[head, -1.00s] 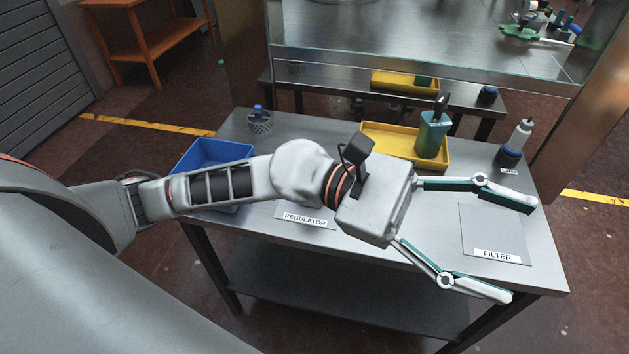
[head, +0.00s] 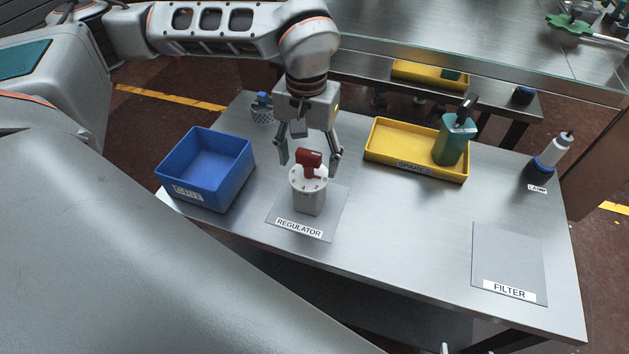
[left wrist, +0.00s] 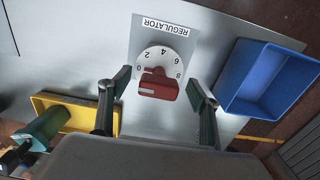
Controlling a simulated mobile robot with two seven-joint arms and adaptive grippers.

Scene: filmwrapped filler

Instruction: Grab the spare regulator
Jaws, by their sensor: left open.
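A regulator with a white numbered dial (head: 309,180) and a red knob (head: 310,160) stands upright on the grey pad labelled REGULATOR (head: 334,218). My left gripper (head: 310,153) is open and empty, pointing down at the regulator's far side in the head view. In the left wrist view the red knob (left wrist: 158,86) lies between the open fingertips, with no clear contact visible. The yellow tray labelled SPARES (head: 385,158) holds a teal container with a dark top (head: 452,143); I see no second regulator in it. My right gripper is not recognisable.
A lamp (head: 547,160) stands at the right. The pad labelled FILTER (head: 510,255) is bare. The table between the two pads is clear.

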